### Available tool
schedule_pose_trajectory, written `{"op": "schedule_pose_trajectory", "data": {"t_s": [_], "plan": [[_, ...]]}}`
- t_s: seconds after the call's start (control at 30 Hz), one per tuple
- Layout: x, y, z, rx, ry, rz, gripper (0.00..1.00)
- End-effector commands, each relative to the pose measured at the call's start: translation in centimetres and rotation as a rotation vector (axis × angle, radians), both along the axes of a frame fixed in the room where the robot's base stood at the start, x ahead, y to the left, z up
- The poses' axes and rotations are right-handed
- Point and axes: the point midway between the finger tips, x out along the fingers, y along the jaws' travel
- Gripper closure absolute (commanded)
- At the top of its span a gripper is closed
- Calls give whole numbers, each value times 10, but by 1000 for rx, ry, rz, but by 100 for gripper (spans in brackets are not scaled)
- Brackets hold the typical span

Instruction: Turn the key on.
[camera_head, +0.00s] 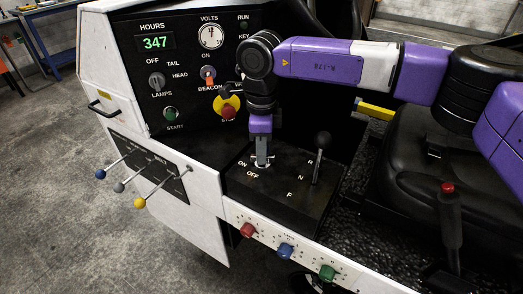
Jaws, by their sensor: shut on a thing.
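My purple arm reaches in from the right, and my gripper (262,162) points down at the black console. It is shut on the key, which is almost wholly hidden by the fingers. A small pale round key switch plate (262,168) shows around the fingertips. The words ON and OFF are printed to the left of the plate, ON above OFF. I cannot tell which way the key points.
A black-knobbed shift lever (322,142) marked R, N, F stands close right of my gripper. The instrument panel (185,60) with a red and yellow stop button (227,106) is behind. Coloured levers (139,203) stick out at the left. Red, blue and green knobs (286,251) line the front.

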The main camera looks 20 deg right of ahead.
Motion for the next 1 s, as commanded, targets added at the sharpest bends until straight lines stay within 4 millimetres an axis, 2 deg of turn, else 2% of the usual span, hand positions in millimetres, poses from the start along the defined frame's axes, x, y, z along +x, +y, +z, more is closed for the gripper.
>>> {"op": "schedule_pose_trajectory", "data": {"t_s": [0.23,0.27,0.33,0.37,0.73,1.0], "plan": [[1,-1,1,-1,-2,-4,100],[1,-1,1,-1,-2,-3,79],[1,-1,1,0,-1,-3,65],[1,-1,1,0,-1,-3,63],[1,0,5,0,-1,-1,63],[1,-1,45,-1,-4,-2,63]]}}
